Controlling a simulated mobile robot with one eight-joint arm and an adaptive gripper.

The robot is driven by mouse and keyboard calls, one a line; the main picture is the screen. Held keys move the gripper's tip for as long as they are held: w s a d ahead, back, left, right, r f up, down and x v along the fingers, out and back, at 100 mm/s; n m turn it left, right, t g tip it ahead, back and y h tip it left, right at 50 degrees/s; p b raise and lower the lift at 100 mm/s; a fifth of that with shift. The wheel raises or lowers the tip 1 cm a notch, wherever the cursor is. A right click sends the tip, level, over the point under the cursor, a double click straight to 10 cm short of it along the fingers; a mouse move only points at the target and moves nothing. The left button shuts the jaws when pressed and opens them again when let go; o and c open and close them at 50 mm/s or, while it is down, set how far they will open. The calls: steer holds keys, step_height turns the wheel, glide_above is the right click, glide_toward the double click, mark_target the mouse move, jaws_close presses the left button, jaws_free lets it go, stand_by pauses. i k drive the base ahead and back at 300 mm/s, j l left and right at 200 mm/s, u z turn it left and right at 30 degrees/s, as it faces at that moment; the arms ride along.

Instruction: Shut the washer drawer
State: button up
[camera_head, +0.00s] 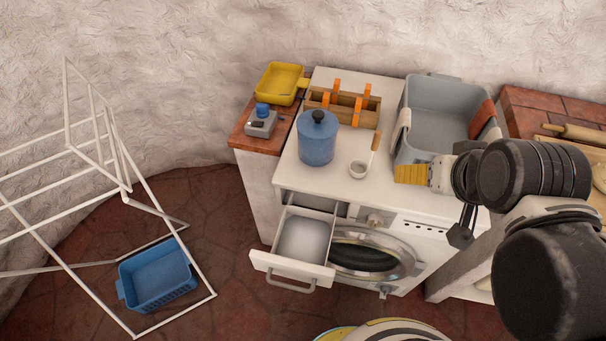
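The washer (408,221) is white with a round door and stands under the counter items. Its drawer (264,260) at the upper left of the front is pulled out, showing a pale, empty-looking inside. A grey handle (290,287) is on the drawer's front. My gripper (460,237) is black and hangs in front of the washer's right side. It is to the right of the drawer, well apart from it. Its fingers are small and seen at an angle, so I cannot tell whether they are open or shut.
A blue pot (317,142), a ladle (361,168), a wooden rack (343,105) and a grey basin (437,110) stand on top. A white drying rack (66,262) and blue basket (157,276) are at left. Floor between basket and drawer is clear.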

mark_target(300, 250)
steer(key=k+j+u, duration=0.1)
steer(key=u, duration=1.1)
steer(key=k+u, duration=0.3)
steer(key=k, duration=0.45)
